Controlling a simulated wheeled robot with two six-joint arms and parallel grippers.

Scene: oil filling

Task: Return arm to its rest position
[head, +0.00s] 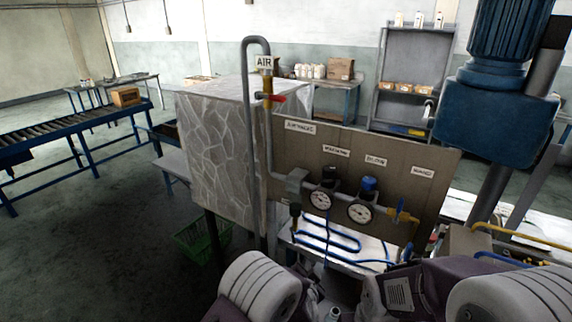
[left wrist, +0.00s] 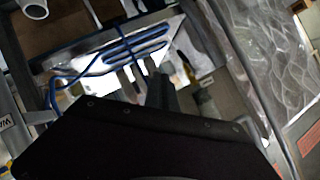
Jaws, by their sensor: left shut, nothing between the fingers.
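My left gripper (left wrist: 145,85) shows in the left wrist view beyond the broad dark wrist housing. Its grey fingers are shut with nothing held. In front of them lies a bright panel with blue tubing. In the head view, my thick white-and-purple arm links fill the bottom edge, and the left gripper is hard to make out among them. The brown air panel (head: 300,175) stands just beyond, with two round gauges (head: 321,200) and a red-handled valve (head: 270,97). My right gripper cannot be made out.
A stone-patterned cabinet (head: 212,150) stands beside the panel. A green crate (head: 200,238) sits on the floor. A large blue motor unit (head: 500,110) rises at the right. A roller conveyor (head: 60,130) is at the far left. The floor at left is clear.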

